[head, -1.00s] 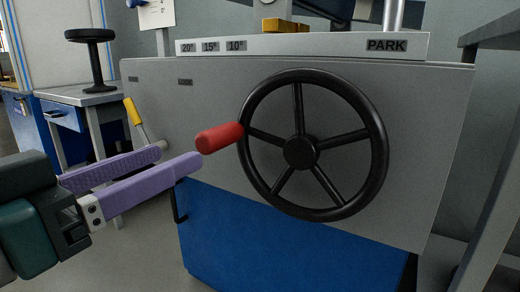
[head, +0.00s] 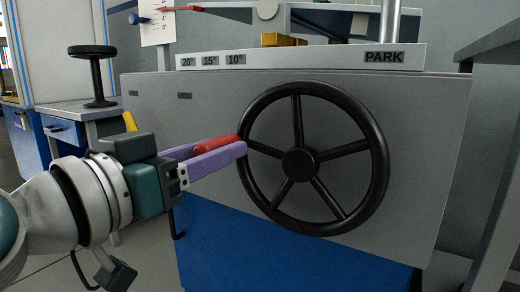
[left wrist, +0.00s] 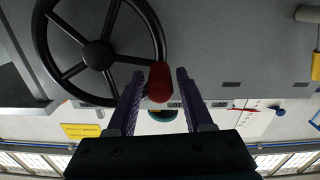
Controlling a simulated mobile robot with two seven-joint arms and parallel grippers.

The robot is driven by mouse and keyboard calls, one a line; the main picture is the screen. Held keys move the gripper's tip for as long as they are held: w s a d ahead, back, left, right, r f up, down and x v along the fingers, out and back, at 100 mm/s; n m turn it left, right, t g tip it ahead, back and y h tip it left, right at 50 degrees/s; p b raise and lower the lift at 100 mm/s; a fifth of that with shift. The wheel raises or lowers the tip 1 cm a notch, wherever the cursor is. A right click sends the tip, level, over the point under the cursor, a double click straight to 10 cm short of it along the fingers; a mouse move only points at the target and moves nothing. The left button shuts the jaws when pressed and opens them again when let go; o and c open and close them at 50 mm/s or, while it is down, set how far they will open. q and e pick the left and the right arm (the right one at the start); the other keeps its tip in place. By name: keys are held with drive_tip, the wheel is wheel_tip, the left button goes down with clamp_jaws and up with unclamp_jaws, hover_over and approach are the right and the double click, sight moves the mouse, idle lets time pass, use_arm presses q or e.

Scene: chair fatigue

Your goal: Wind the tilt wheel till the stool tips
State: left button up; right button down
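The black tilt wheel (head: 300,163) with several spokes stands upright on the grey panel. Its red handle (head: 208,142) sticks out at the rim's left side. My left gripper (head: 226,147) is at the handle, its purple fingers on either side of it. In the left wrist view the red handle (left wrist: 160,82) lies between the spread fingers, with gaps showing, so the gripper looks open around it. A black stool (head: 92,72) with a round seat stands upright on a bench at the left; I cannot tell whether it is the task's stool. My right gripper is out of view.
The grey panel (head: 430,130) carries a strip (head: 300,59) marked 20°, 15°, 10° and PARK. A yellow block (head: 284,40) sits above it. A yellow-handled lever (head: 130,122) is behind my left arm. A grey frame (head: 495,170) stands close at the right.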

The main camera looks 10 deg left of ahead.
use_arm(q)
clamp_jaws()
idle(1.1)
